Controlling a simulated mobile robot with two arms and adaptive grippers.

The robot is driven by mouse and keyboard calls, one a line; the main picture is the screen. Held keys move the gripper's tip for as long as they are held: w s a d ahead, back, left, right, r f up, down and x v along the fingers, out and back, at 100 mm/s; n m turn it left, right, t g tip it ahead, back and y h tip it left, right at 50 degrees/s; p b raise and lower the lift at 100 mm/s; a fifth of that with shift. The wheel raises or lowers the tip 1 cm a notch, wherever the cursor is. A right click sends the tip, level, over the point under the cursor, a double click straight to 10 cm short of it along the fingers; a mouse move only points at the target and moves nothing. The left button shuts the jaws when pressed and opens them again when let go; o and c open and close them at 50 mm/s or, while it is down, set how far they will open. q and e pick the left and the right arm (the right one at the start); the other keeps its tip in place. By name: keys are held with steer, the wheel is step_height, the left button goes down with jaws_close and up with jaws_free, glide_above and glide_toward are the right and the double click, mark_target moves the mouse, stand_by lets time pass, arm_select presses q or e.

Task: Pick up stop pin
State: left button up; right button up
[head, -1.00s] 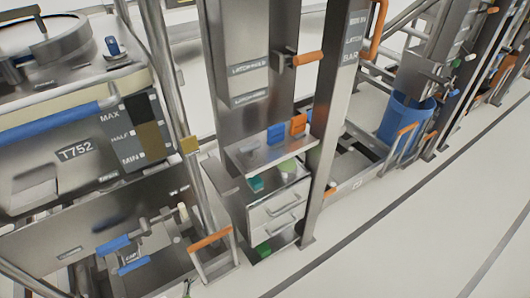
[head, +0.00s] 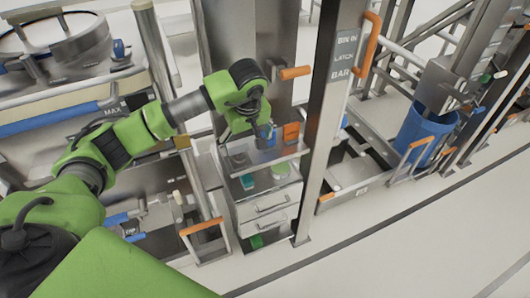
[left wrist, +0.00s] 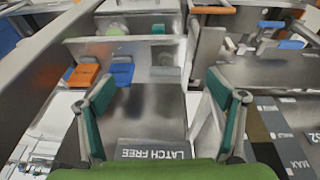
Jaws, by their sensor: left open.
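On the small steel shelf (head: 262,158) of the drawer unit stand an orange piece (head: 291,133) and a blue piece (head: 271,141), side by side against the post. I cannot tell which small piece is the stop pin. In the left wrist view the orange piece (left wrist: 82,76) and the blue piece (left wrist: 122,72) lie ahead, left of the middle between my fingers. My left gripper (head: 262,131) is just above the shelf, close to the blue piece; it also shows in the left wrist view (left wrist: 160,95), open and empty with teal pads apart. My right gripper is out of view.
A pale green round piece (head: 280,170) and a teal piece (head: 247,182) are on the unit. A steel post with an orange handle (head: 368,42) stands right of the shelf. An orange-handled lever (head: 295,72) sticks out above it. A blue bin (head: 425,132) stands further right.

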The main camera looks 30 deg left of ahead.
arm_select(q)
step_height(320, 180, up, 2)
steer(key=a+y, duration=0.1)
steer(key=b, duration=0.6)
glide_above(239, 149)
steer(key=s+d, duration=0.2)
steer(key=shift+m, duration=0.3)
steer(key=f, duration=0.7)
steer(key=shift+w+a, duration=0.15)
steer(key=shift+a, duration=0.1)
steer(key=b+x, duration=0.1)
steer(key=x, duration=0.1)
steer(key=b+x, duration=0.3)
steer(key=x, duration=0.1)
steer(key=shift+w, duration=0.3)
steer(key=shift+r, duration=0.2)
steer(key=c, duration=1.3)
